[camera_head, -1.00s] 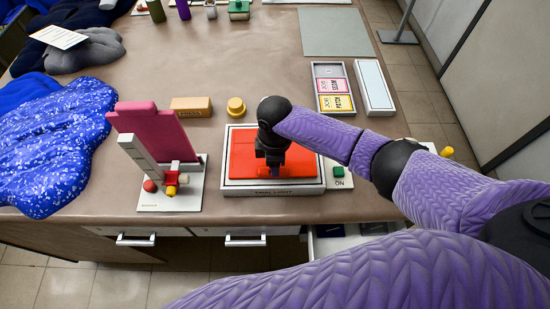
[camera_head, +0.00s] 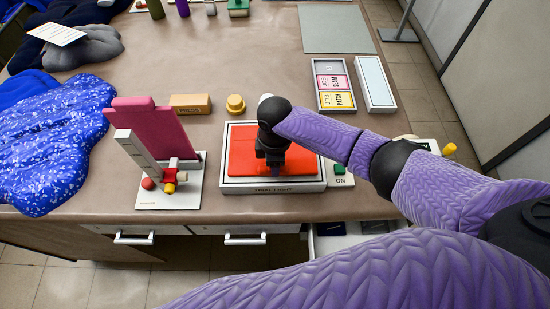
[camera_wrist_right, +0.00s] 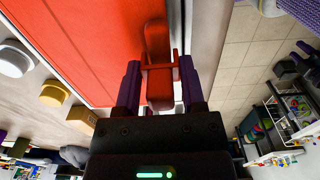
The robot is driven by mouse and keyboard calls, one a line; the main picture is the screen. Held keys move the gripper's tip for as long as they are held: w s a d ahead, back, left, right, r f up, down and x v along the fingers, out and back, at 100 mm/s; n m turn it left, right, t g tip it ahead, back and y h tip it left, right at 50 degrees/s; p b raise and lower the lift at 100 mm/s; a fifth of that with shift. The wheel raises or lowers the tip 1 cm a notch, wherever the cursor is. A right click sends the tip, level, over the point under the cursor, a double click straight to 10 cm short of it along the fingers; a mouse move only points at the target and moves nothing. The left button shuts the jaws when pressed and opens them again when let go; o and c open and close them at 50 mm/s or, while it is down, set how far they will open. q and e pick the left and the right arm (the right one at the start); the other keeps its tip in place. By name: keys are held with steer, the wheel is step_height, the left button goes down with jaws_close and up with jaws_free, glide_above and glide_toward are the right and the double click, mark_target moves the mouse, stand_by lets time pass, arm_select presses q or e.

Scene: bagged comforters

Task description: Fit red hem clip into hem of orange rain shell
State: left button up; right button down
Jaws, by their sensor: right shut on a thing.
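The orange rain shell (camera_head: 242,154) appears as a flat orange-red panel in a pale frame on the box marked TRIAL LIGHT (camera_head: 232,187). My right gripper (camera_head: 272,172) is over the panel's near part, pointing down. In the right wrist view the purple fingers of the gripper (camera_wrist_right: 160,88) are shut on the red hem clip (camera_wrist_right: 158,42). The clip lies close to the edge of the orange shell (camera_wrist_right: 70,40); I cannot tell whether it touches or grips the hem. In the head view the gripper hides the clip. My left gripper is not in view.
Left of the box stands a magenta board (camera_head: 152,130) on a white base with red and yellow parts. A wooden block (camera_head: 190,104) and yellow knob (camera_head: 236,104) lie behind. A green button (camera_head: 339,169) is at the right. Blue bagged comforters (camera_head: 55,140) fill the left side.

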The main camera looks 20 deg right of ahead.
steer(key=shift+f+b, duration=0.35)
steer(key=shift+f, duration=0.15)
jaws_free()
stand_by(0.3)
steer(key=shift+r+p, duration=3.55)
steer(key=shift+p, duration=0.25)
step_height(320, 180, up, 10)
steer(key=p, duration=0.1)
steer(key=shift+f, duration=0.1)
